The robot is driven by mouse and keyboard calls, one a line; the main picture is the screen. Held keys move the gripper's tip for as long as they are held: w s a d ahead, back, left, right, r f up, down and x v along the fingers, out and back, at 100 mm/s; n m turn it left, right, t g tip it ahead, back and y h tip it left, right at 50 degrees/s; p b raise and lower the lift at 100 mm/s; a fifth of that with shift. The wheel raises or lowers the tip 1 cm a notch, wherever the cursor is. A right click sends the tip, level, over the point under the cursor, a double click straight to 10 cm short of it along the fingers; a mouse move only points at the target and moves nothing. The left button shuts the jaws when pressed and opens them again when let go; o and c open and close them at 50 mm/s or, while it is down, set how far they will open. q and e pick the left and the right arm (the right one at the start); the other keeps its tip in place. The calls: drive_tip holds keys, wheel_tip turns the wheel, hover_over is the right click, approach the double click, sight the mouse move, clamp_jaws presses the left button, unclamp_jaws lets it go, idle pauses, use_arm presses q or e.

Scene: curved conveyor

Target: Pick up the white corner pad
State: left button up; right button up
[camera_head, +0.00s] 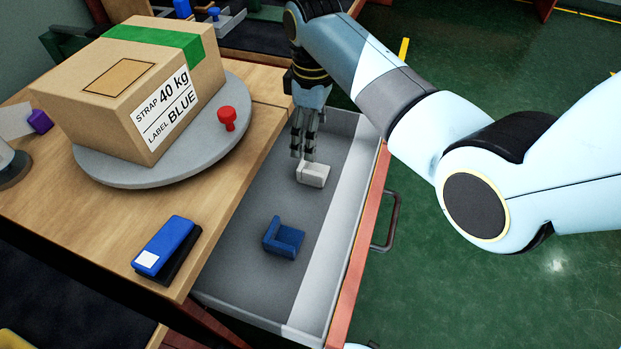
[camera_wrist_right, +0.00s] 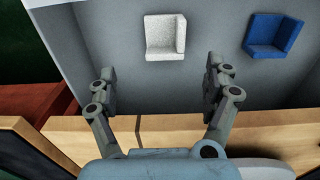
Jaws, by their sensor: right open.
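The white corner pad (camera_head: 313,174) lies in the open grey drawer (camera_head: 318,270), towards its far end. A blue corner pad (camera_head: 284,238) lies nearer in the same drawer. My right gripper (camera_head: 309,156) reaches down over the drawer, its fingertips just above and behind the white pad. In the right wrist view the gripper (camera_wrist_right: 160,85) is open and empty, its fingers spread wide. There the white pad (camera_wrist_right: 165,38) sits beyond the gap between the fingertips, and the blue pad (camera_wrist_right: 272,35) sits to its right. My left gripper is not in view.
A cardboard box (camera_head: 140,85) stands on a round grey turntable (camera_head: 120,172) with a red knob (camera_head: 227,118). A blue stapler-like object (camera_head: 166,247) lies near the wooden table's edge. The drawer's orange front (camera_head: 358,260) has a dark handle (camera_head: 388,222). Open green floor lies right.

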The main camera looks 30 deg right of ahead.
drive_tip(key=b, duration=0.1)
hover_over(312, 167)
drive_tip(key=f, duration=0.4)
drive_tip(key=shift+s+a+f, duration=0.2)
drive_tip(key=shift+s+f, duration=0.05)
drive_tip(key=shift+s, duration=0.15)
drive_tip(key=f+b, duration=0.1)
drive_tip(key=f, duration=0.1)
drive_tip(key=f+b, duration=0.1)
drive_tip(key=f, duration=0.2)
drive_tip(key=shift+s+a+f, duration=0.15)
drive_tip(key=shift+s+a, duration=0.05)
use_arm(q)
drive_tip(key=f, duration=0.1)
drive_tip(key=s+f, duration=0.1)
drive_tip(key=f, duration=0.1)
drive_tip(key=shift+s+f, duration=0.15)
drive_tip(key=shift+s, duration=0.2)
use_arm(e)
drive_tip(key=shift+c, duration=0.4)
drive_tip(key=c, duration=0.8)
